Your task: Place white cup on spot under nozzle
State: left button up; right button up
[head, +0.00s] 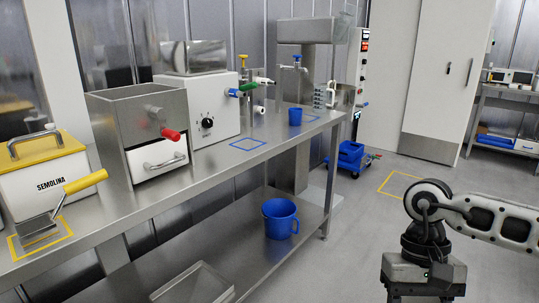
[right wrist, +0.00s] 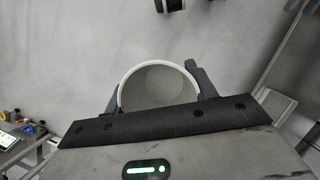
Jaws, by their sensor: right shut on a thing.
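The white cup (right wrist: 158,84) shows in the right wrist view, seen from its open top, and looks empty. My right gripper (right wrist: 153,86) is shut on it, with one dark finger on each side. In the head view my right arm is at the right, away from the bench; its fingers and the cup are not visible there. A blue square outline (head: 247,144) marks the bench top in front of the white machine. A second blue outline (head: 312,118) lies by a blue cup (head: 295,117). Coloured taps stand above and behind them; I cannot tell which is the nozzle. My left gripper is not in view.
The steel bench (head: 190,170) also bears a semolina bin (head: 45,175), a scoop (head: 40,228) and a steel box with a drawer (head: 150,130). A blue mug (head: 280,218) stands on the lower shelf.

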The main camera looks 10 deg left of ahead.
aim_at(248, 144)
jog(key=u, duration=0.5)
jog(key=i, duration=1.05)
jog(key=u, duration=0.65)
